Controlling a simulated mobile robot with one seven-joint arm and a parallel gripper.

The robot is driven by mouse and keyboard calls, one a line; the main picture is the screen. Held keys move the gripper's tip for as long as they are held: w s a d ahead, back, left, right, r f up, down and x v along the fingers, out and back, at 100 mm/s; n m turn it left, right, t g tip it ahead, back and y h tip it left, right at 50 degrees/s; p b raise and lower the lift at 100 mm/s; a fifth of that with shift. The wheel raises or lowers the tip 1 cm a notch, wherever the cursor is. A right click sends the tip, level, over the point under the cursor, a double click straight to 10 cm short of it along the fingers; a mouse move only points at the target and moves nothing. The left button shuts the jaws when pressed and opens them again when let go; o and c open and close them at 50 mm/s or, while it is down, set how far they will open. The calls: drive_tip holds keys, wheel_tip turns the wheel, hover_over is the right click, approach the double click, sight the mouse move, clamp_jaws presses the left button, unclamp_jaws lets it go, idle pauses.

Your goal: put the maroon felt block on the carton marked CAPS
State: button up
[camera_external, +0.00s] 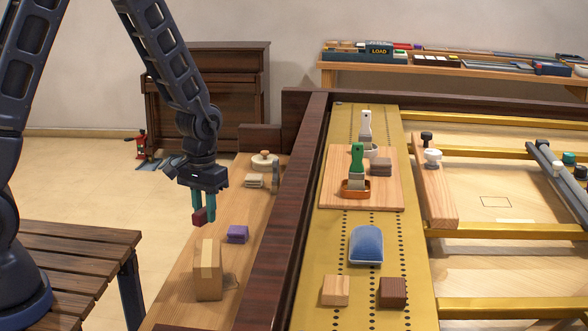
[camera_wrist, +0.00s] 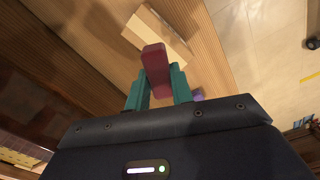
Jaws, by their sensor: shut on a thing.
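My gripper (camera_external: 204,208) has teal fingers and is shut on the maroon felt block (camera_external: 199,217). It holds the block in the air over the wooden shelf, above and slightly left of the cardboard carton (camera_external: 208,272). A gap shows between block and carton. In the wrist view the maroon block (camera_wrist: 155,62) sticks out beyond the fingertips, and the tan carton (camera_wrist: 168,35) lies behind it, partly covered. No CAPS marking can be read on the carton in either view. The carton's top looks bare.
A purple block (camera_external: 238,234) stands on the shelf just behind the carton. Pale blocks (camera_external: 254,181) sit farther back. The dark piano rail (camera_external: 285,215) rises to the right. A blue sponge-like pad (camera_external: 366,245) and two blocks lie on the gold plate beyond it.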

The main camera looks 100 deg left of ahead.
sight(208, 251)
drive_tip(key=shift+f, duration=3.9)
drive_tip(key=shift+f, duration=0.1)
drive_tip(key=o, duration=1)
drive_tip(key=shift+c, duration=0.2)
